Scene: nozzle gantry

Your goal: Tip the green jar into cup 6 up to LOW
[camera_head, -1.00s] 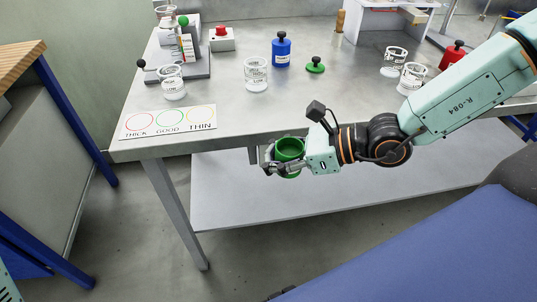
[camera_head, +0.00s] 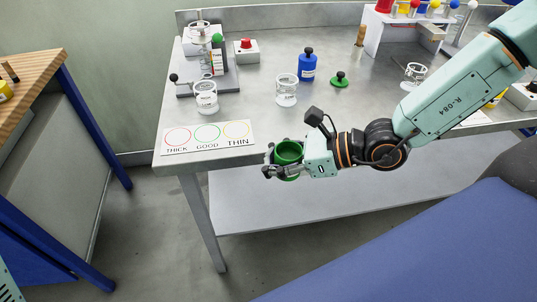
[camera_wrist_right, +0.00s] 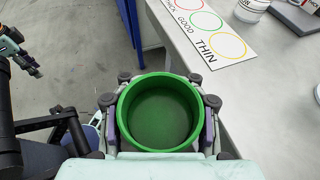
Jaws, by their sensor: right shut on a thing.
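The open green jar (camera_head: 288,153) is in my right gripper (camera_head: 270,163), upright, in front of the table's front edge. In the right wrist view I look down into the jar (camera_wrist_right: 160,108); its inside is dark green and I cannot tell the fill level. The fingers of my right gripper (camera_wrist_right: 160,125) close around it from both sides. Clear cups stand on the table: one (camera_head: 206,98) by the gantry, one (camera_head: 286,90) in the middle, one (camera_head: 414,74) at right. Their small print is unreadable, so I cannot tell which is cup 6. My left gripper (camera_wrist_right: 32,65) shows small in the right wrist view.
A THICK/GOOD/THIN card (camera_head: 208,137) lies at the table's front left corner. Behind stand the gantry (camera_head: 205,60), a red-button box (camera_head: 246,51), a blue jar (camera_head: 307,66) and a green knobbed lid (camera_head: 339,80). A wooden bench (camera_head: 35,85) is at left.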

